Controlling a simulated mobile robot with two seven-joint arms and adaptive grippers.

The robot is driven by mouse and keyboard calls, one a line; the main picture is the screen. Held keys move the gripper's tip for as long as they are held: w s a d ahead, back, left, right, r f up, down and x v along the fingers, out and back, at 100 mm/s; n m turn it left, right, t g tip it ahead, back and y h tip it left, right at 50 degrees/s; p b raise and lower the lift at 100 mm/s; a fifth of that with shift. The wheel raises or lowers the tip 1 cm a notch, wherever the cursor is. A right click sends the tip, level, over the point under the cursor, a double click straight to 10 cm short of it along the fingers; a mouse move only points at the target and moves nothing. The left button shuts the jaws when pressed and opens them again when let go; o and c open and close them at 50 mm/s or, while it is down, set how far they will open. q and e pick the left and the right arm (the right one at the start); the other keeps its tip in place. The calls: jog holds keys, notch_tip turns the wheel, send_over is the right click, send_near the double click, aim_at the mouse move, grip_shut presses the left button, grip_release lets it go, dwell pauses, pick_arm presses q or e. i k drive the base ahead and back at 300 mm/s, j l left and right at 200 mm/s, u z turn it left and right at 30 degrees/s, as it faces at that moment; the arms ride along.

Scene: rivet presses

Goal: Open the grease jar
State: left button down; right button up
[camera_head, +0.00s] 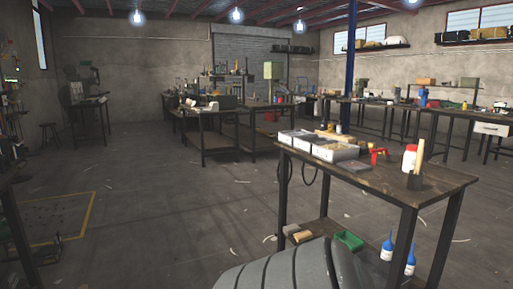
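A white jar with a red lid (409,158) stands upright on the wooden workbench (440,181) at the right. It looks like the grease jar, and its lid appears to be on. A dark block holder with a pale wooden piece (418,160) stands close beside it on the right and partly overlaps it. Neither of my grippers shows in the head view.
On the same bench are grey trays (334,150) and a red tool (378,155). Its lower shelf holds a green bin (348,240) and blue bottles (387,247). Other workbenches (240,135) stand behind. The floor (150,210) at left is mostly open.

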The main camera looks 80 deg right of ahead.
aim_at(409, 161)
jog(key=z, duration=3.65)
jog(key=i+l+z, duration=0.35)
jog(key=i+l, duration=0.1)
jog(key=i, duration=0.05)
